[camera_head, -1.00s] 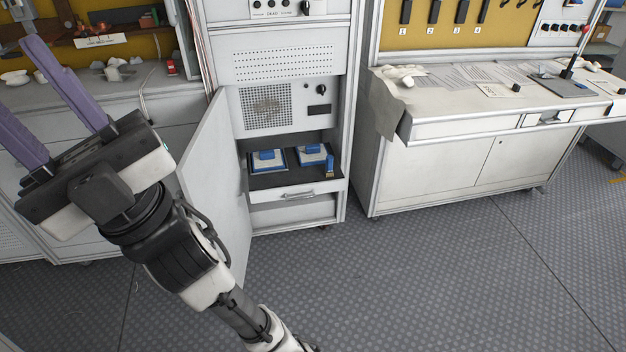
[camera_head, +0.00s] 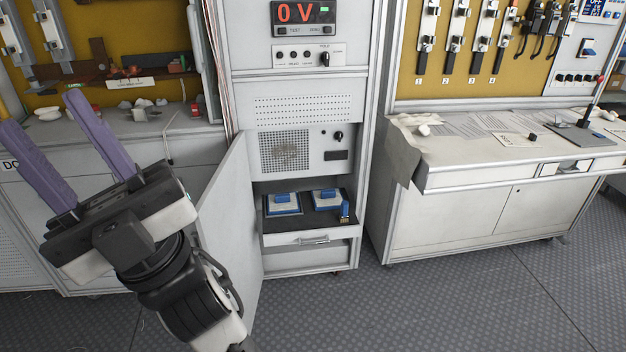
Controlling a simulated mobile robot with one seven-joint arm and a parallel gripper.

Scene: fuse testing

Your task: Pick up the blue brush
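A small blue brush (camera_head: 345,210) with a yellowish lower end stands at the right front of the dark shelf in the middle cabinet. It is beside two blue-and-white blocks, the left one (camera_head: 283,204) and the right one (camera_head: 326,199). My gripper (camera_head: 70,112) is at the left of the view, with two purple fingers spread wide apart and nothing between them. It is well to the left of the brush and nearer the camera.
The cabinet door (camera_head: 228,225) stands open between my gripper and the shelf. A drawer (camera_head: 310,238) with a handle is below the shelf. A workbench (camera_head: 480,170) with papers is at right. The grey floor (camera_head: 450,305) in front is clear.

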